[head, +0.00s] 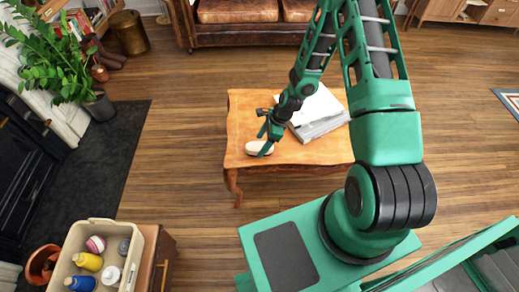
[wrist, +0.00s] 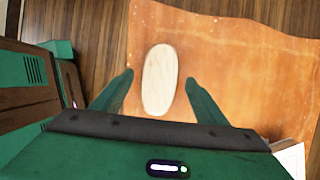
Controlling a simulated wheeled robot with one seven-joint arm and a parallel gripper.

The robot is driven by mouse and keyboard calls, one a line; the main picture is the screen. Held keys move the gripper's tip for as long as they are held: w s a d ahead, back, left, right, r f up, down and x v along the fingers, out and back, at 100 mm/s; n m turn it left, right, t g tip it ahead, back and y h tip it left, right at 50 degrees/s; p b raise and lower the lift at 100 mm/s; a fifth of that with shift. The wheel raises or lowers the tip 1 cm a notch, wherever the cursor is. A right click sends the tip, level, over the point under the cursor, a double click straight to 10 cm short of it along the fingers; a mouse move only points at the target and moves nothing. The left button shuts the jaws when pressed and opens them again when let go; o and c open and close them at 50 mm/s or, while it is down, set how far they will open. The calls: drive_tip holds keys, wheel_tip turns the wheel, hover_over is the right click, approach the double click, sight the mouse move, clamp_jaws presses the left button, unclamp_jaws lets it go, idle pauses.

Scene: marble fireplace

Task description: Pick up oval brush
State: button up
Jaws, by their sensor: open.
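The oval brush (head: 258,148) is a pale, cream-coloured oval lying on the wooden coffee table (head: 240,125), near its front left corner. In the wrist view the brush (wrist: 160,79) shows its smooth pale top, lying lengthwise between my two fingers. My gripper (head: 266,145) is just over the brush, and its fingers partly overlap it in the head view. In the wrist view my gripper (wrist: 160,88) is open, with one finger on each side of the brush and a visible gap on both sides. The brush's underside is hidden.
A stack of white papers or books (head: 318,115) lies on the table right of my gripper. A beige bin (head: 75,240) with bottles and a ball is at lower left. A leather sofa (head: 250,25) stands behind. Wooden floor left of the table is clear.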

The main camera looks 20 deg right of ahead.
sight(260, 146)
drive_tip(key=shift+x, duration=1.4)
drive_tip(key=shift+f, duration=0.25)
drive_tip(key=c, duration=1.2)
